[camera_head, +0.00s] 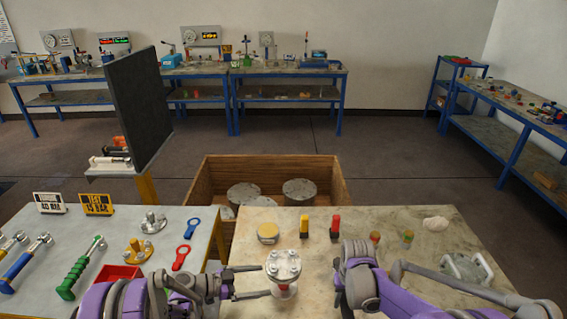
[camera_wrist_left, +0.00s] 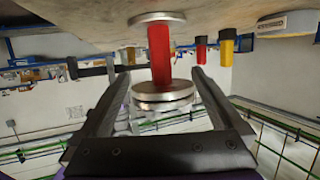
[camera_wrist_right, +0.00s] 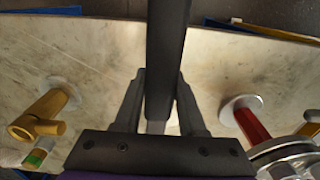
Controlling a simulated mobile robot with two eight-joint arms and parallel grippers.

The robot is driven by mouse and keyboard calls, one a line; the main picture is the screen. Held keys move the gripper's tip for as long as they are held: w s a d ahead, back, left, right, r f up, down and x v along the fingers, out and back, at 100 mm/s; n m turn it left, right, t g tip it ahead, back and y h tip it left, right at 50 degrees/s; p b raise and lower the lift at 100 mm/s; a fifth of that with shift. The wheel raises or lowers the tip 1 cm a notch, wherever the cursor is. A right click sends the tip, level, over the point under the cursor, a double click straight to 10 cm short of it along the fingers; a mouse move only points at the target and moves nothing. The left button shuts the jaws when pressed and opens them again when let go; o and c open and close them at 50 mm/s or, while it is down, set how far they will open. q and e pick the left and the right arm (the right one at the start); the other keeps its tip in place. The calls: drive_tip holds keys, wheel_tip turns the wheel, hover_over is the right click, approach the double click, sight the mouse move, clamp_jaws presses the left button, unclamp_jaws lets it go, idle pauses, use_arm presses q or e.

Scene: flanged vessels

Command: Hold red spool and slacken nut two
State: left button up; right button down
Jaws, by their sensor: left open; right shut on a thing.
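The red spool (camera_head: 283,289) stands upright on the table, with a bolted metal flange (camera_head: 284,263) on top. In the left wrist view its red column (camera_wrist_left: 160,58) lies between my left gripper's open fingers (camera_wrist_left: 158,72), with a gap on each side. My left gripper (camera_head: 268,281) reaches it from the left in the head view. My right gripper (camera_wrist_right: 160,75) is shut on a dark bar-like tool (camera_wrist_right: 166,45). In the right wrist view the red column (camera_wrist_right: 252,126) and flange (camera_wrist_right: 290,160) are right of the tool, apart from it. Which nut is two I cannot tell.
A yellow post (camera_head: 305,225), a red post (camera_head: 335,226) and a round yellow-topped tin (camera_head: 268,232) stand behind the spool. A grey metal part (camera_head: 467,268) is at right. A wooden crate (camera_head: 340,185) is beyond the table. The left table (camera_head: 75,222) holds handled tools.

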use_arm(q)
hover_over(276, 289)
wheel_tip(276, 289, down, 2)
drive_tip(key=shift+a, duration=0.1)
drive_tip(key=shift+b+x, duration=0.3)
drive_tip(key=shift+x, duration=0.6)
drive_tip(key=shift+r, duration=0.1)
drive_tip(key=shift+c, duration=0.2)
clamp_jaws()
idle(0.4)
